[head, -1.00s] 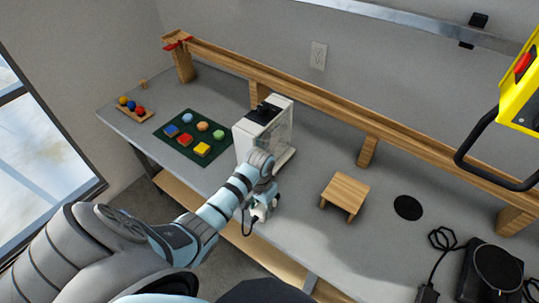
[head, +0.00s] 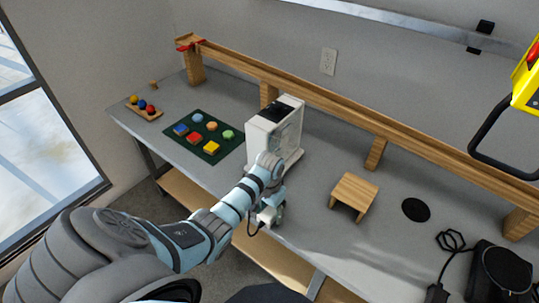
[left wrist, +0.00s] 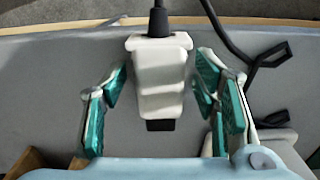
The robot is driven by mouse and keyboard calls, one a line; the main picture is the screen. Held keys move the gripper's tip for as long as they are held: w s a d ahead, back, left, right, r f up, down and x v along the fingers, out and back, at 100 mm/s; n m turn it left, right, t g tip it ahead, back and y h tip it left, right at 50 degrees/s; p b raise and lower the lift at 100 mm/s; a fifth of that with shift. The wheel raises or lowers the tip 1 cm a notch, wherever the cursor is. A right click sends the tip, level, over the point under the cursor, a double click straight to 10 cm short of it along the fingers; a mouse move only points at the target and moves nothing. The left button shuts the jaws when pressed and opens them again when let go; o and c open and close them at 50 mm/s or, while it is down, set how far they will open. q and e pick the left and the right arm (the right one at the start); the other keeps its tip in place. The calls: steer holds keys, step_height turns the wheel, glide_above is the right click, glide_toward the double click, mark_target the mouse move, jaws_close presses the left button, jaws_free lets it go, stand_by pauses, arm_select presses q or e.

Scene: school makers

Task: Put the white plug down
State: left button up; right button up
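The white plug (left wrist: 160,78) has a black cable end at its top in the left wrist view. It lies between the fingers of my left gripper (left wrist: 163,85), with a narrow gap showing on each side. The teal finger pads stand apart, so the gripper looks open around the plug. In the head view the white plug (head: 267,215) shows at my left gripper (head: 270,208), close to the front edge of the grey bench (head: 320,235). Whether the plug rests fully on the bench is hard to tell. My right gripper is not in view.
A white box-shaped machine (head: 274,135) stands just behind my left gripper. A small wooden stand (head: 355,192) and a black disc (head: 416,210) are to the right. A green mat (head: 228,147) with coloured pieces is at left. Bare bench lies between the gripper and the stand.

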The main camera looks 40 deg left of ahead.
mark_target(270, 211)
arm_select(q)
steer(key=shift+w+f, duration=0.1)
steer(key=shift+w, duration=0.15)
steer(key=shift+r, duration=0.35)
step_height(270, 211, up, 13)
steer(key=p, duration=0.2)
steer(key=shift+f+p, duration=0.2)
steer(key=shift+p, duration=0.2)
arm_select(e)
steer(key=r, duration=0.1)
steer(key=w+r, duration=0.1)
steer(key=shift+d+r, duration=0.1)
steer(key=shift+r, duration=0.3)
